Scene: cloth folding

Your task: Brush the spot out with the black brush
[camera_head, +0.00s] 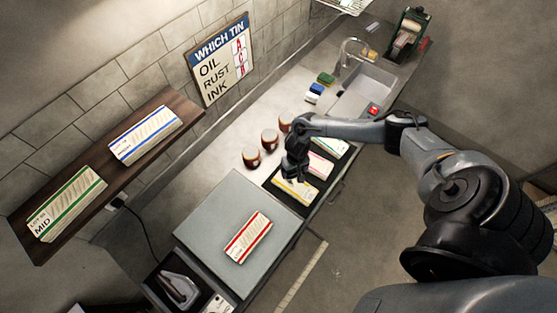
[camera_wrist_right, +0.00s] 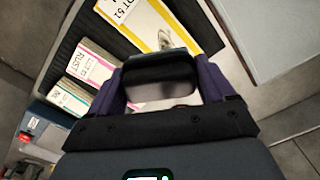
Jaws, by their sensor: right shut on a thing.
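My right gripper (camera_head: 295,172) is over the yellow-bordered cloth (camera_head: 297,190) in the black tray (camera_head: 281,199). In the right wrist view the purple-sided fingers of my right gripper (camera_wrist_right: 158,80) are shut on a dark block between them, which looks like the black brush (camera_wrist_right: 155,65). The yellow-bordered cloth (camera_wrist_right: 132,22) lies just beyond the brush, with a dark grey spot (camera_wrist_right: 164,40) on it beside the brush's edge. Whether the brush touches the cloth is hard to tell. My left gripper is out of view.
Pink-bordered (camera_head: 320,166) and green-bordered cloths (camera_head: 331,146) lie along the same tray. Several brown tins (camera_head: 251,157) stand behind it. A red-striped cloth (camera_head: 248,237) lies on the grey board (camera_head: 205,215). Small coloured blocks (camera_head: 316,88) sit near the sink (camera_head: 362,90). A sign (camera_head: 221,60) names tins.

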